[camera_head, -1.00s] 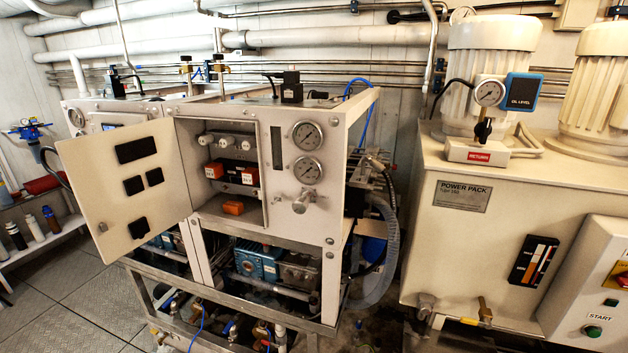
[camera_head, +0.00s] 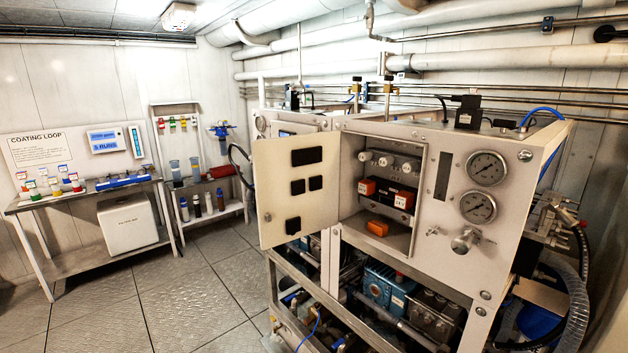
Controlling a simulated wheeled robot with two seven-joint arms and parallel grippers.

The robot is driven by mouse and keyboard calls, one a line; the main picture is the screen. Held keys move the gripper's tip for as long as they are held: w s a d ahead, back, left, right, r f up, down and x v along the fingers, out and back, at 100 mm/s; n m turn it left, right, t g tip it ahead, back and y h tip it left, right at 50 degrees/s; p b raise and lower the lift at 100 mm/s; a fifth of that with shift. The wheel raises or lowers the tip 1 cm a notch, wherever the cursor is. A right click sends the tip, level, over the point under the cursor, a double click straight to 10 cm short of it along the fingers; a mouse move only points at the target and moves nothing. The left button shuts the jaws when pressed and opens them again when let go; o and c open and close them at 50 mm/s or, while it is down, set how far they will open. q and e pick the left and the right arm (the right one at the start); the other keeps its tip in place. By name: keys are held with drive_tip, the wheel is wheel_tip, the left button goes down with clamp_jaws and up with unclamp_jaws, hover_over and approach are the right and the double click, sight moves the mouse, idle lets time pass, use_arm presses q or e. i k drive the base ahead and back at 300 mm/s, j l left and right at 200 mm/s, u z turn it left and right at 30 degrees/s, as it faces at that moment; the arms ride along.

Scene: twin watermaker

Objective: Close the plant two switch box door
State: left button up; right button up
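The switch box door (camera_head: 272,207) is a pale flat panel with several dark cutouts. It stands wide open, swung out to the left of the box opening. The open switch box (camera_head: 376,238) shows grey fittings at the top, orange and black parts in the middle and an orange block at the bottom. The box is part of a white machine cabinet (camera_head: 441,263) with two round gauges on its front. Neither of my grippers is in the head view.
The tiled floor (camera_head: 200,300) left of the machine is clear. A coating loop bench (camera_head: 75,205) with small bottles and a white bin (camera_head: 127,223) stands at the left. A small shelf rack (camera_head: 190,187) is behind. Hoses (camera_head: 578,300) hang at the cabinet's right.

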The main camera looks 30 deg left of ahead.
sight(296, 178)
drive_tip(key=i+j+z, duration=0.25)
drive_tip(key=j, duration=0.65)
drive_tip(key=j+z, duration=0.3)
drive_tip(key=j, duration=0.55)
drive_tip(key=k+j+z, duration=0.1)
drive_tip(key=j+z, duration=0.15)
drive_tip(key=j, duration=0.65)
drive_tip(key=k+j+z, duration=0.1)
drive_tip(key=j+z, duration=0.2)
drive_tip(key=j, duration=0.65)
drive_tip(key=l, duration=0.45)
drive_tip(key=k+u, duration=0.05)
